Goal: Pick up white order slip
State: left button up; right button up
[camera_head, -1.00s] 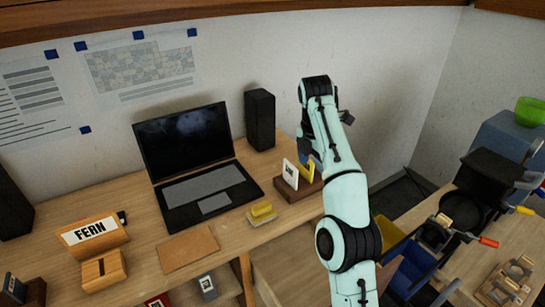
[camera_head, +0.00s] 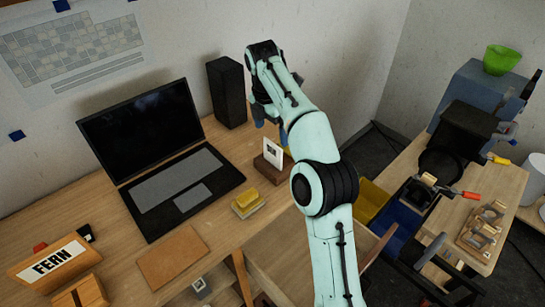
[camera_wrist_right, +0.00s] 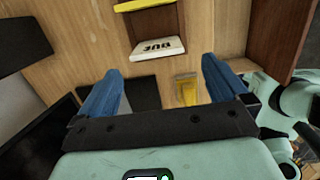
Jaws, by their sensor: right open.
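The white order slip (camera_head: 272,153) stands upright in a small brown wooden holder (camera_head: 267,170) on the desk, right of the laptop. A yellow slip (camera_head: 287,151) shows partly behind it, largely hidden by my arm. My right gripper (camera_head: 270,122) is open, above and just behind the holder, with its blue fingers pointing down. In the right wrist view, the white slip (camera_wrist_right: 158,46) shows its lettered top edge ahead of the open, empty right gripper (camera_wrist_right: 163,72). The slip is apart from both fingers. My left gripper is out of view.
The laptop (camera_head: 170,155), black speaker (camera_head: 227,92) and a yellow block (camera_head: 247,201) stand near the holder. A FERN sign (camera_head: 52,262) is at the front left. Yellow and blue bins (camera_head: 398,217) lie below to the right.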

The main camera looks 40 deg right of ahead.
aim_at(272, 144)
jog(key=f, duration=0.4)
jog(key=shift+d, duration=0.25)
jog(key=f, duration=0.5)
jog(key=shift+w+d+f+b, duration=0.15)
jog(key=shift+w+f+b, duration=0.15)
jog(key=shift+s+r, duration=0.1)
jog(key=shift+s, duration=0.05)
jog(key=shift+c, duration=0.3)
jog(key=c, duration=0.8)
